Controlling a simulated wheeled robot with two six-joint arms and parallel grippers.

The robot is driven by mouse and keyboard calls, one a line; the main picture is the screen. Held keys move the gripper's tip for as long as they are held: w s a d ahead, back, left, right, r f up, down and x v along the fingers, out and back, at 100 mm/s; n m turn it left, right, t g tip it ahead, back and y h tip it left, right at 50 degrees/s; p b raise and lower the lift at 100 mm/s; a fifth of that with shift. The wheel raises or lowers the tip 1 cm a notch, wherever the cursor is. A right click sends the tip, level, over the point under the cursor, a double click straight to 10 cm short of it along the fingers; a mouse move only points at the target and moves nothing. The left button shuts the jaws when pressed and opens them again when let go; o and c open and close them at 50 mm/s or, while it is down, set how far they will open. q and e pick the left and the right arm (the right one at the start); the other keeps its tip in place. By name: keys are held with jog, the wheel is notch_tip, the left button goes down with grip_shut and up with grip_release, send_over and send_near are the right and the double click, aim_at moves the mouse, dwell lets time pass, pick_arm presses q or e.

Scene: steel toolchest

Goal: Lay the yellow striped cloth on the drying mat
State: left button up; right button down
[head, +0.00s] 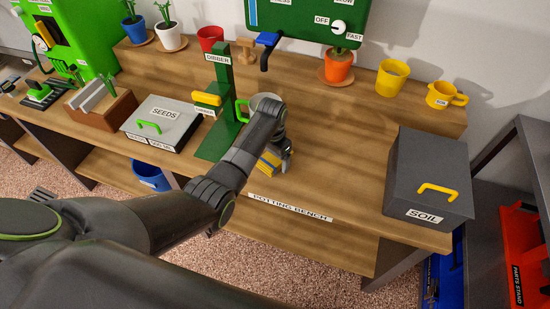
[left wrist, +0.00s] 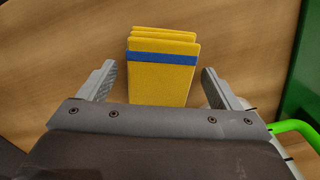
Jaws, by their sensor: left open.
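The yellow cloth (left wrist: 163,88) with a blue stripe lies folded in layers on the wooden bench, and a small part of it shows in the head view (head: 268,164). My left gripper (left wrist: 158,80) is open, with one finger on each side of the cloth and visible gaps between. In the head view the left gripper (head: 279,160) is low over the bench and partly hides the cloth. I cannot make out a drying mat in either view. My right gripper is not in view.
A green dibber stand (head: 222,100) rises close to the left of my left arm. A seeds box (head: 163,121) is further left, and a grey soil box (head: 428,180) stands at the right end. The bench (head: 340,160) between cloth and soil box is clear.

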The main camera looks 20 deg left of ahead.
pick_arm(q)
jog(key=c, duration=1.2)
jog(key=shift+o, duration=0.2)
jog(key=shift+r, duration=0.15)
